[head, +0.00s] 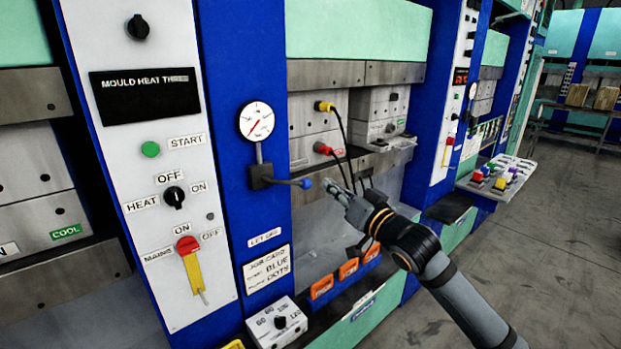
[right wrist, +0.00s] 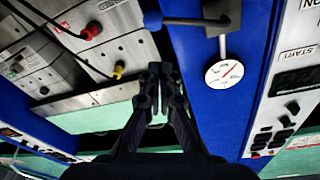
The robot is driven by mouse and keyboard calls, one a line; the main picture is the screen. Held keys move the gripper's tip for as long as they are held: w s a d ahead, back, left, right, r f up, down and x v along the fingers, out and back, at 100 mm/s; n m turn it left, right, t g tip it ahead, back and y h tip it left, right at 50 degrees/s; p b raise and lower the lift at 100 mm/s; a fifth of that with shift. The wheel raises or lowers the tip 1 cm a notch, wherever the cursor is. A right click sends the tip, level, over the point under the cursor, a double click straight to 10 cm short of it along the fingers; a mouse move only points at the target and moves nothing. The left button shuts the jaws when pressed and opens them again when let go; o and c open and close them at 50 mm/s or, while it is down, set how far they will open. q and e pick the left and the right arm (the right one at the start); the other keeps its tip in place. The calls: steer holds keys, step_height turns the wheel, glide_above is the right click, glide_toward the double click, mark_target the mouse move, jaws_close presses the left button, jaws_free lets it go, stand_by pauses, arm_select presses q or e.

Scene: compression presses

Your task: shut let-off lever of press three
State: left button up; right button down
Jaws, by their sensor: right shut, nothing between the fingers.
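The let-off lever (head: 285,181) is a dark rod with a blue ball end, under a pressure gauge (head: 256,121) on the blue post. It sticks out sideways to the right from a dark valve block (head: 260,177), above the "LET OFF" label (head: 264,237). My right gripper (head: 330,188) is shut and empty, just right of the blue ball and apart from it in the picture. In the right wrist view the lever (right wrist: 186,21) lies beyond the fingertips (right wrist: 160,70), with its ball at the left end. My left gripper is out of view.
A panel (head: 150,170) with a red and yellow mains switch (head: 190,262) stands left of the post. Yellow and red plugs with black cables (head: 340,132) hang behind my gripper. Open floor lies right.

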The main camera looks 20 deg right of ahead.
mark_target(289, 182)
steer(key=shift+s+a+r+y, duration=0.2)
steer(key=shift+s+a+r, duration=0.2)
steer(key=shift+r, duration=0.2)
steer(key=shift+s+a+r+y, duration=0.2)
steer(key=shift+s+a+r, duration=0.15)
steer(key=shift+r, duration=0.25)
steer(key=p+x, duration=0.4)
steer(key=x, duration=0.6)
steer(key=f, duration=0.2)
steer(key=s+f+p, duration=0.1)
steer(key=shift+s+a+f, duration=0.15)
steer(key=shift+a+f, duration=0.25)
